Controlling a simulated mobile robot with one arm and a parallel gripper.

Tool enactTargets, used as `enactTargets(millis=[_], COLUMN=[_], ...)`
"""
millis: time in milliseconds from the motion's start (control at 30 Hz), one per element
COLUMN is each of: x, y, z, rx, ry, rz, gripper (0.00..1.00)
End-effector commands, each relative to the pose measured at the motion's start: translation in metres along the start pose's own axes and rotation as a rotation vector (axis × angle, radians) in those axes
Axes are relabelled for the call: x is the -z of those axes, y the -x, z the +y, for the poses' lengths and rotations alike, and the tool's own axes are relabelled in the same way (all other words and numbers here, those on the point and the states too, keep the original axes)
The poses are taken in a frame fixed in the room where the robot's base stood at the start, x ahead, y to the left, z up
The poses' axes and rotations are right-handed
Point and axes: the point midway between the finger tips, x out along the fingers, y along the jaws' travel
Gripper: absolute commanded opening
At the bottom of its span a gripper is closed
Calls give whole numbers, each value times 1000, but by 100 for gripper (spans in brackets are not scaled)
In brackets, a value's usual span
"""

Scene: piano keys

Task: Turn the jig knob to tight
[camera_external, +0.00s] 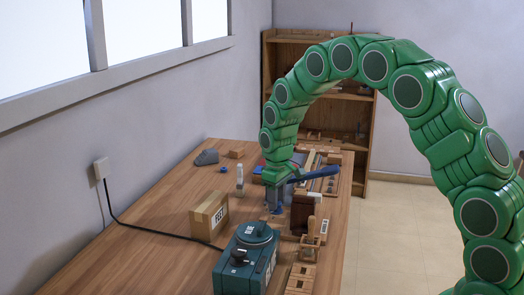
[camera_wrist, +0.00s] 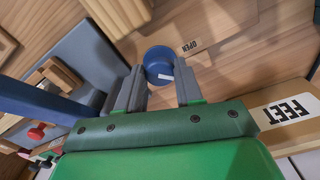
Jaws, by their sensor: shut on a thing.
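The jig knob (camera_wrist: 158,55) appears to be the round blue knob with a white line on top, seen in the wrist view. In the external view my gripper (camera_external: 275,207) points down at the bench, and the knob is mostly hidden there. I see no label reading tight.
A teal machine (camera_external: 246,262) stands in front. A dark brown block (camera_external: 302,214) is close on the right. A blue bar (camera_external: 314,173) passes behind my gripper.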

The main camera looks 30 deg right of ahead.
Motion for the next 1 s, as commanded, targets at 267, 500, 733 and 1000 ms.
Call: enactTargets(millis=[267, 500, 733, 1000], x=[1, 1, 1, 2], y=[1, 2, 2, 2], z=[1, 1, 1, 0], rx=[-2, -1, -1, 1], ry=[-262, -476, -637, -747], rz=[3, 4, 5, 5], gripper=[5, 5, 5, 5])
